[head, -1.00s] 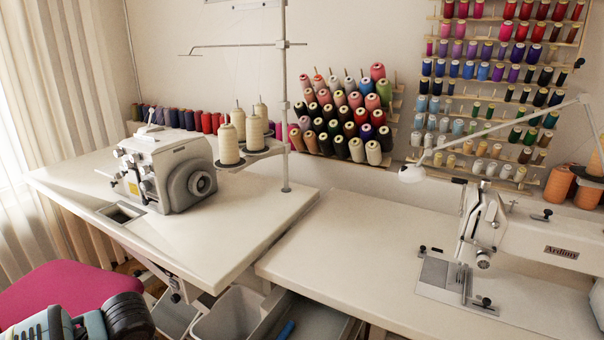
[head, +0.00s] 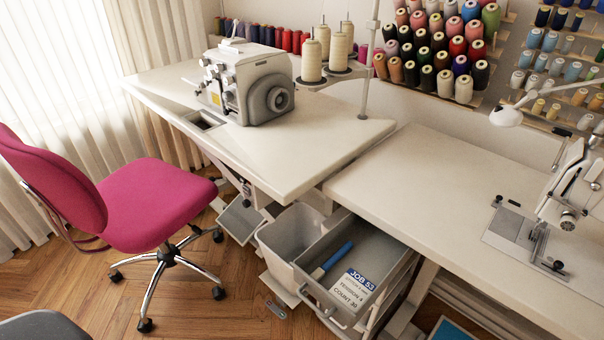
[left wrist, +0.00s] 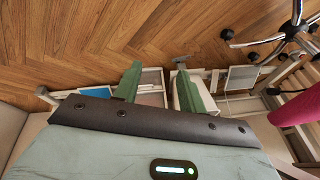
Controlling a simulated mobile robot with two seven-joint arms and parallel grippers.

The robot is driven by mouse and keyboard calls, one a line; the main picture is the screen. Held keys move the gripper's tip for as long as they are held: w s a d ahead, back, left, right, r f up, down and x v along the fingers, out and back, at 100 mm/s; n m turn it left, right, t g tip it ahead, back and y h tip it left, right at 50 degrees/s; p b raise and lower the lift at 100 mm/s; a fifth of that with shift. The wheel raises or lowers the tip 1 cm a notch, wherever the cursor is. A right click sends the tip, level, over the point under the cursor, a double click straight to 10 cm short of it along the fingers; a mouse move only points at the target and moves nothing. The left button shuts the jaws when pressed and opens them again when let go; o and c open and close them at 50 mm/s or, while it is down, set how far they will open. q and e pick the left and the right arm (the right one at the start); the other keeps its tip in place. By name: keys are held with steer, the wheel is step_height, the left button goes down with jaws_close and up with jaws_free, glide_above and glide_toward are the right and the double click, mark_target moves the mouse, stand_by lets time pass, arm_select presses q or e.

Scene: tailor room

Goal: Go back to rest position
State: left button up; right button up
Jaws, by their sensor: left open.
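My left gripper (left wrist: 160,86) shows in the left wrist view, with its two green fingers spread apart. I see nothing held between them. Beyond the fingers are the drawer and bin area and the wood floor. Neither gripper shows in the head view, and my right gripper is in no current view.
A pink chair (head: 155,205) stands left on the wood floor (head: 85,305). An open drawer (head: 375,255) with a blue-handled tool and a card juts out beside a grey bin (head: 290,235). Sewing machines stand on the left table (head: 325,130) and right table (head: 420,185).

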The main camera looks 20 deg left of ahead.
arm_select(q)
steer(key=s+r+m+h, duration=0.2)
steer(key=s+m, duration=0.2)
steer(key=s, duration=0.8)
steer(key=s+d+f+n+t, duration=0.1)
steer(key=s+d+n+t, duration=0.1)
steer(key=d+n, duration=1.15)
steer(key=w+d+r+m+t+p, duration=0.1)
steer(key=w+r+m+p, duration=0.1)
steer(key=r+p, duration=0.6)
steer(key=w+d+r+m+t+p, duration=0.1)
steer(key=w+r+p, duration=0.3)
steer(key=r+p, duration=0.5)
steer(key=shift+d+m+t, duration=0.2)
steer(key=shift+m+t, duration=0.2)
steer(key=shift+m, duration=0.25)
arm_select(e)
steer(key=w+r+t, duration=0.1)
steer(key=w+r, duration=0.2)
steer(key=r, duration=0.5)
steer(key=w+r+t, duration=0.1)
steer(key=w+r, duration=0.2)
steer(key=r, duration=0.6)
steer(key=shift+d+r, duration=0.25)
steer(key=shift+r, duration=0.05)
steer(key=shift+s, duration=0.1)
arm_select(q)
steer(key=shift+r, duration=0.1)
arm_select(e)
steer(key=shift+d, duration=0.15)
